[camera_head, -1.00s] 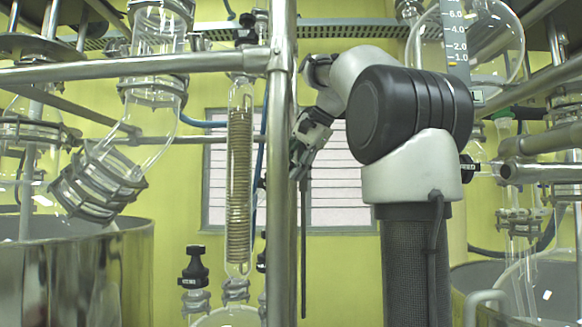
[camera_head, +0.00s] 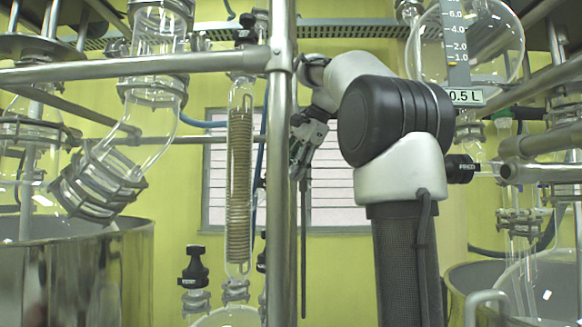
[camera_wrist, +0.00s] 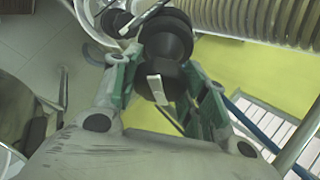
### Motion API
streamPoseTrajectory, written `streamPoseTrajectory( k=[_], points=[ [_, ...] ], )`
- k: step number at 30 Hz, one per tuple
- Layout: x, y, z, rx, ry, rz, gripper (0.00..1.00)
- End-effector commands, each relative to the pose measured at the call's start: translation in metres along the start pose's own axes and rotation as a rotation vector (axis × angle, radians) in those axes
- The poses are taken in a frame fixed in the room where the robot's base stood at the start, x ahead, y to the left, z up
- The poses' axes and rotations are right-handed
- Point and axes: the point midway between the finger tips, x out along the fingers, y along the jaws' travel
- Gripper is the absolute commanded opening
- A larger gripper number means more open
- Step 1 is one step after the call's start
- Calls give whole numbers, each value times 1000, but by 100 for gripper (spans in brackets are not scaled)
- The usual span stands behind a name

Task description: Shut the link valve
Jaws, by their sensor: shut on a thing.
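A black valve knob (camera_wrist: 166,48) with a white tag sits between the green-padded fingers of my gripper (camera_wrist: 160,70) in the wrist view. The gripper is shut on this knob. In the head view my gripper (camera_head: 303,150) is small, just right of the upright steel post, with its fingers pointing down and partly hidden by the post. The held knob cannot be made out in the head view. Its stem and the valve's inner position are hidden.
The steel post (camera_head: 282,200) and a horizontal rail (camera_head: 140,65) stand close to my arm. A glass coil condenser (camera_head: 239,180) hangs left of the post. Another black-capped valve (camera_head: 194,265) is lower left. Glass vessels stand on both sides.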

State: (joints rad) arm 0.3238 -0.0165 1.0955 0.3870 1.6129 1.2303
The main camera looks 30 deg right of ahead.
Motion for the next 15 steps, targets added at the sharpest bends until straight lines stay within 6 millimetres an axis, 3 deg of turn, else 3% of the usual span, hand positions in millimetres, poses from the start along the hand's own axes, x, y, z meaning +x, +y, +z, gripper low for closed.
streamPoseTrajectory(
  k=[1,2,5,15],
  points=[
    [0,0,0,0,0,1,19],
    [0,0,0,0,0,1,49],
    [0,0,0,-1,0,1,66],
    [-2,0,0,-1,0,-1,66]
  ],
)
